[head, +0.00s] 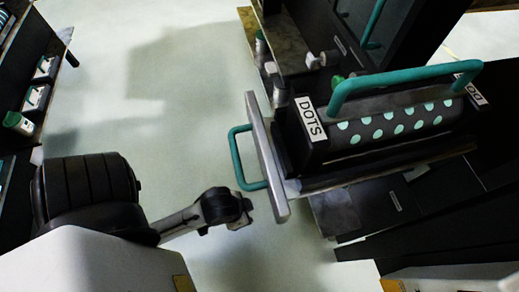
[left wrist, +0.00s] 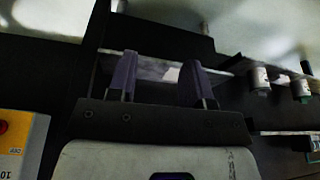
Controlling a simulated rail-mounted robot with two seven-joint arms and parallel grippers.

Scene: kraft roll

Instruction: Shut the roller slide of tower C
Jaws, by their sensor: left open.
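A roller slide (head: 270,165) stands pulled out from a dark tower at the right in the head view. Its grey front plate has a teal loop handle (head: 236,158) facing left. The slide carries a dark roller with mint dots (head: 395,124), a teal top handle (head: 400,80) and a "DOTS" label (head: 311,120). No letter C is readable. My left arm reaches in from the lower left; its dark end lies below and left of the loop handle, apart from it. In the left wrist view my left gripper (left wrist: 158,72) is open, with nothing seen between its fingers. My right gripper is not seen.
Shelves with white and green items (head: 20,123) stand at the far left. Small bottles (head: 262,48) stand beside the tower top. The pale floor (head: 170,80) between is clear. The left wrist view shows pale cups (left wrist: 260,78) at right and a yellow panel (left wrist: 18,145) at left.

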